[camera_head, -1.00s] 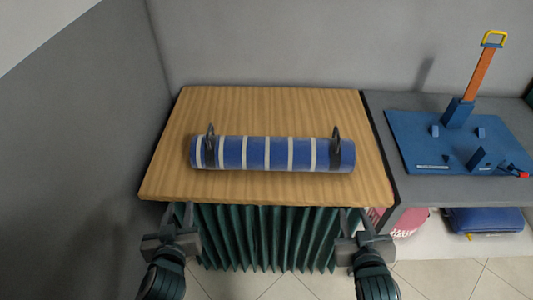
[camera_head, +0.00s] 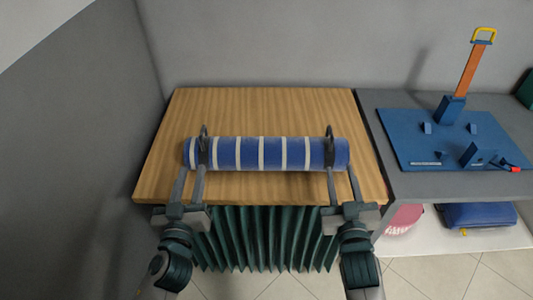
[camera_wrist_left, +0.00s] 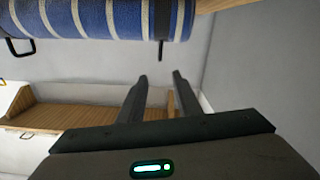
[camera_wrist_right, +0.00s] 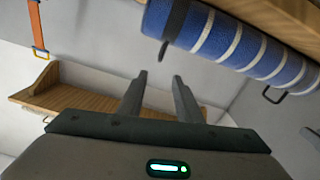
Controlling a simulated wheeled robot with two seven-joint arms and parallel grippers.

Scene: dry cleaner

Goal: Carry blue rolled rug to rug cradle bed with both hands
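The blue rolled rug (camera_head: 272,153) with white stripes lies crosswise on a wooden tabletop (camera_head: 270,110). It has a dark loop handle near each end, the left handle (camera_head: 204,143) and the right handle (camera_head: 329,146). My left gripper (camera_head: 191,169) is open and empty at the near side of the rug's left end. My right gripper (camera_head: 341,170) is open and empty at the near side of its right end. In both wrist views the rug (camera_wrist_left: 105,15) (camera_wrist_right: 225,40) is beyond the parted fingertips. I cannot identify the rug cradle bed for certain.
A grey counter (camera_head: 400,99) adjoins on the right, with a blue board (camera_head: 410,150) bearing small blocks and an orange upright (camera_head: 473,68). A blue folded item (camera_head: 480,215) lies on the shelf below. Grey walls stand behind and left. Green pleated cloth (camera_head: 265,235) hangs below the tabletop.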

